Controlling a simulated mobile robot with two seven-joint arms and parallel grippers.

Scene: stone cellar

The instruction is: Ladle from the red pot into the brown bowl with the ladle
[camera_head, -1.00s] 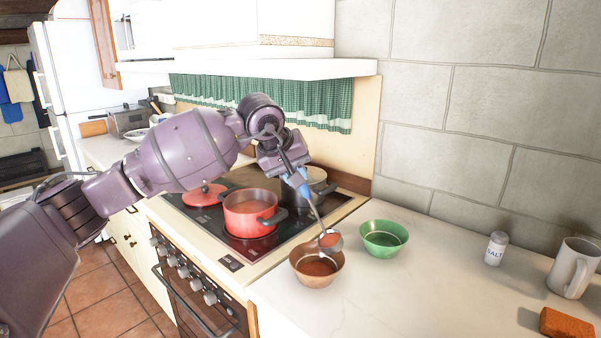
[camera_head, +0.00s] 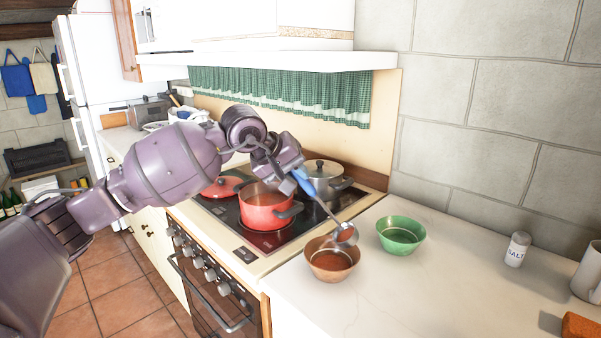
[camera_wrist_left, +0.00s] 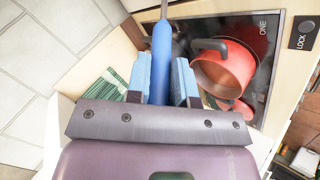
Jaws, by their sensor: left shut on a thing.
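My left gripper (camera_head: 293,177) is shut on the blue handle of the ladle (camera_head: 346,236). In the left wrist view the blue handle (camera_wrist_left: 161,65) runs between the finger pads. The ladle's metal cup hangs above the far right rim of the brown bowl (camera_head: 322,272) and looks tipped. The brown bowl stands on the counter with reddish content inside. The red pot (camera_head: 263,213) stands open on the hob to the left, with reddish content. It also shows in the left wrist view (camera_wrist_left: 228,72). My right gripper is not in view.
A green bowl (camera_head: 400,246) stands just right of the brown bowl. A lidded grey pot (camera_head: 322,184) and a red lid (camera_head: 226,184) are on the hob. A salt shaker (camera_head: 517,250) and a mug (camera_head: 590,272) stand farther right. The front counter is clear.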

